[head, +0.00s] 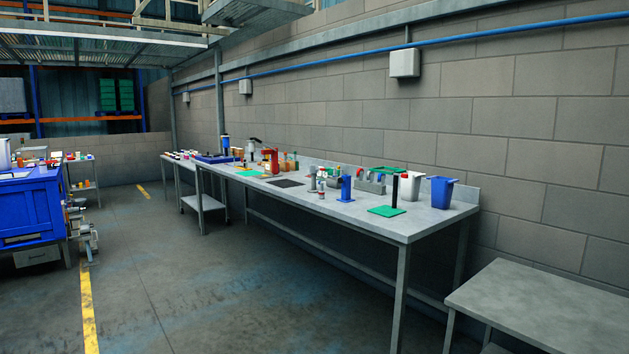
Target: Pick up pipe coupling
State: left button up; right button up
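I cannot pick out the pipe coupling for certain at this distance. Several small objects stand on the long grey workbench (437,218) along the wall. Among them are small grey-and-red items (321,188) near the middle of its front part, too small to identify. A blue upright piece on a blue base (346,190) stands just right of them. A black post (395,192) rises from a flat green base (386,211) near the front edge. Neither of my grippers is in the head view.
A white bin (410,187) and a blue bin (441,193) stand at the bench's right end. A lower grey table (550,305) is at the bottom right. A blue cabinet (28,207) stands at the left. The floor between is open, with a yellow line (88,310).

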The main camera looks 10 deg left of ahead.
aim_at(313, 170)
jog(key=i+j+u, duration=0.6)
jog(key=i, duration=0.2)
jog(key=i+j+u, duration=0.15)
jog(key=i+u, duration=0.15)
jog(key=i, duration=0.15)
jog(key=i+u, duration=0.3)
jog(key=i, duration=0.15)
jog(key=i+j, duration=0.15)
jog(key=i, duration=1.95)
jog(key=l+z, duration=0.05)
jog(key=l, duration=0.05)
